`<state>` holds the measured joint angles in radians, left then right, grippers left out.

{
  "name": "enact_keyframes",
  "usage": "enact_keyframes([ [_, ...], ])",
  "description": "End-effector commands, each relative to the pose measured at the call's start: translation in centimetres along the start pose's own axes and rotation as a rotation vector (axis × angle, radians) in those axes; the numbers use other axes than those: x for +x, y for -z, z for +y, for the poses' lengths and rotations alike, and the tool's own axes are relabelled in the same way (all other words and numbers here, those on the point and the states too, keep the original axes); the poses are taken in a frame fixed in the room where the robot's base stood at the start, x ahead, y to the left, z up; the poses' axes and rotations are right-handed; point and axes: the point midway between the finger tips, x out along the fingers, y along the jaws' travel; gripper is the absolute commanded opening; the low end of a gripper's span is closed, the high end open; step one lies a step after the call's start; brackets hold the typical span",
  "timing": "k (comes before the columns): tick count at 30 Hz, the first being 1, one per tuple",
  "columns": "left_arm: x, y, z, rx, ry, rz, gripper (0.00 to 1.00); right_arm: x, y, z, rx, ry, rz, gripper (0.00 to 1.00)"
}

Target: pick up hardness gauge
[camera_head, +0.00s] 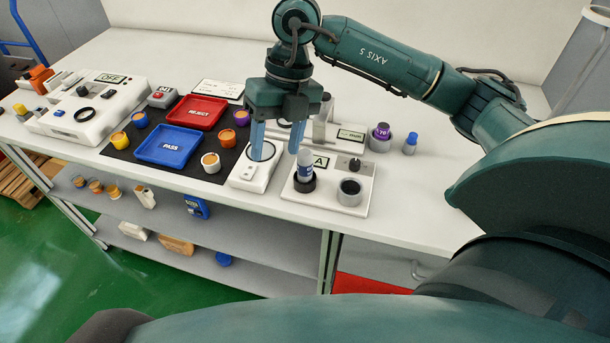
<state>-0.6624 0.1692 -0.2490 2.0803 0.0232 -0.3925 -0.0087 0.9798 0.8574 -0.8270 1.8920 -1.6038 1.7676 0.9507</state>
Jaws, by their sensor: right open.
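No thing in view carries a readable hardness gauge label. Nothing shows between the fingers. The right finger is close to the cylinder; I cannot tell if they touch. My left gripper is out of view.
A black mat holds a red REJECT tray (223,102), a blue PASS tray (190,157) and several small coloured pots. A white machine (62,122) is at the left. A purple-topped pot (381,132) and a blue-capped bottle (411,141) stand right. The table's front edge is near.

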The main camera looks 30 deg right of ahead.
Motion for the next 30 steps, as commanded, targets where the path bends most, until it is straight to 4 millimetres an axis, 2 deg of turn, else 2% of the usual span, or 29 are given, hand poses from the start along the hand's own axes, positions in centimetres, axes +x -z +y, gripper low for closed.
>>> enact_keyframes([
  [1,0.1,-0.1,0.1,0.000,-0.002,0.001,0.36,-1.6,-0.7,-2.0,0.044,0.096,-0.045,0.54],
  [3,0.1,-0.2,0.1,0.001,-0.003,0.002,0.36,-3.2,-1.2,-3.9,0.097,0.188,-0.083,0.54],
  [7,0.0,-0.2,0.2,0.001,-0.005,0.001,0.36,-4.2,-1.4,-5.7,0.149,0.270,-0.113,0.54],
  [18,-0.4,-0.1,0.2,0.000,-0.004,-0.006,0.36,1.7,-2.0,-7.5,0.153,0.277,-0.113,0.54],
  [26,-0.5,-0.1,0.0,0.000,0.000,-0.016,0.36,3.7,-2.0,-7.8,0.150,0.275,-0.113,0.54],
  [30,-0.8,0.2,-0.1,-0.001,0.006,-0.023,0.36,5.8,-1.7,-8.0,0.150,0.274,-0.110,0.54],
])
